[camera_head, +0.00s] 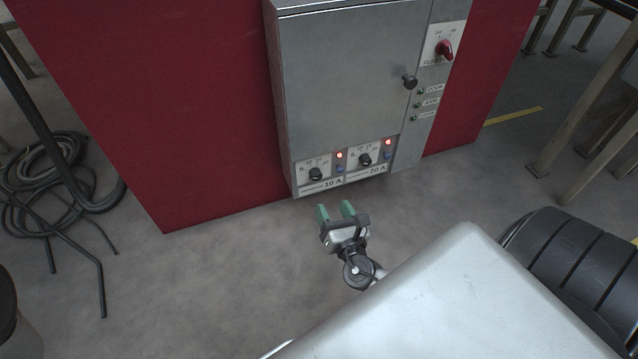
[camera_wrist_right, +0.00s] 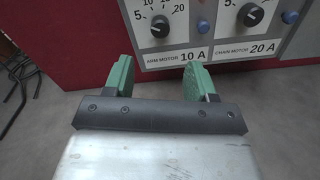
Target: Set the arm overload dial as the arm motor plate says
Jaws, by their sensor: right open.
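The arm overload dial (camera_head: 316,174) is a black knob on a white scale at the lower left of the grey cabinet. The exact pointer direction is hard to tell. My right gripper (camera_head: 336,212) has green fingers, is open and empty, and is below and in front of the dial, apart from it. In its wrist view the fingers (camera_wrist_right: 160,82) stand below the plate. My left gripper is not in view.
The chain motor dial (camera_head: 364,160) with its 20 A plate is right of the arm dial. Red lamps (camera_head: 339,155) and blue buttons sit beside the dials. A red switch (camera_head: 444,49) and a door knob (camera_head: 410,82) are higher. Hoses (camera_head: 48,175) lie left; the floor before the cabinet is clear.

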